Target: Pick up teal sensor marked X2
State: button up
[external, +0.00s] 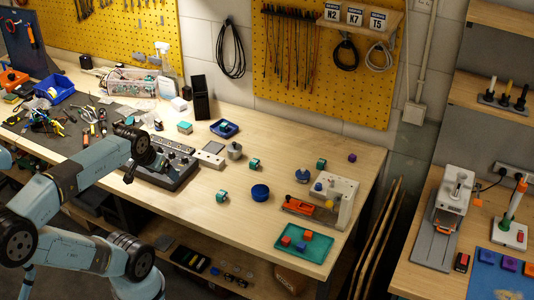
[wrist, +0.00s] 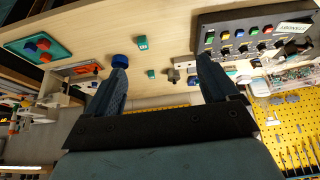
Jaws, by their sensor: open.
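Several small teal blocks that look like sensors stand on the wooden bench. One (external: 222,196) is left of the blue cup and also shows in the wrist view (wrist: 142,43), with markings too small to read. A second (external: 254,163) stands behind it and shows in the wrist view (wrist: 151,74). A third (external: 321,163) is farther right. I cannot tell which is marked X2. My gripper (wrist: 162,66) is open and empty, its fingers spread above the bench. In the external view my arm's end is over the bench's left part, left of these blocks.
A blue cup (external: 260,193) and a grey pot (external: 234,151) stand near the blocks. A dark button panel (external: 160,164) lies beside my arm. A teal tray (external: 291,253) with red and blue cubes is at the front right. Bare wood lies between them.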

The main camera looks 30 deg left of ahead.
jog(key=shift+c, duration=1.3)
